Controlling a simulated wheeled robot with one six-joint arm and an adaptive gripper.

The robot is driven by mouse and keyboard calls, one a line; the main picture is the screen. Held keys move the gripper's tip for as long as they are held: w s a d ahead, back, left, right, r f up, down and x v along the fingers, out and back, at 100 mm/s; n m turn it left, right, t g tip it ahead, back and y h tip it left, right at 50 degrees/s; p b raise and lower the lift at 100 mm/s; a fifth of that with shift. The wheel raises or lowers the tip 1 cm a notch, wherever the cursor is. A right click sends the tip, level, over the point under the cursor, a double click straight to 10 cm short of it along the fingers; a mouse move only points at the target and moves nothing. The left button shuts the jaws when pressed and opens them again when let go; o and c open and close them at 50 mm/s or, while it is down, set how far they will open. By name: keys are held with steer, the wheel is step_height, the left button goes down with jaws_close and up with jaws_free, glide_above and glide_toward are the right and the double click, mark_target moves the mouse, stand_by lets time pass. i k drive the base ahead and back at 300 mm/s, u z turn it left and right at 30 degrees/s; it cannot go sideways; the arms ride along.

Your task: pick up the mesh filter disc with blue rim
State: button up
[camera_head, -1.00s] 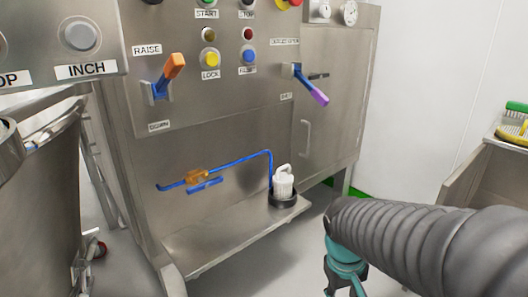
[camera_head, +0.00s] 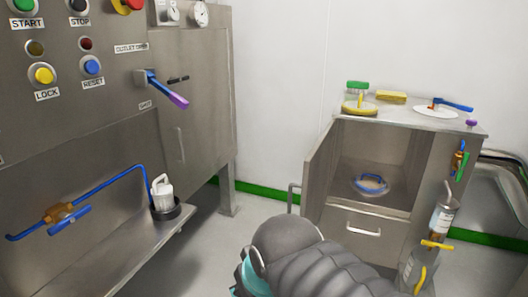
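A round disc with a blue rim (camera_head: 370,184) lies inside the open compartment of a steel cabinet (camera_head: 322,218) at the right of the head view. Its middle looks pale, and the mesh is too small to make out. My arm shows at the bottom centre, in front of and below the cabinet. A sliver of teal at the arm's lower left is partly cut off by the picture's lower edge. The fingers of my gripper are not visible.
The cabinet door (camera_head: 318,166) stands open on the left side. A green-handled brush (camera_head: 358,98), a yellow sponge (camera_head: 391,97) and a white disc with a blue-handled tool (camera_head: 436,110) lie on top. A steel machine (camera_head: 190,130) with a low shelf stands left. Floor shows between them.

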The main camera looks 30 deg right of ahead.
mark_target(372, 183)
steer(key=z, duration=1.75)
steer(key=k, duration=0.6)
steer(key=u, duration=0.15)
steer(key=i, duration=1.3)
steer(key=z, duration=0.6)
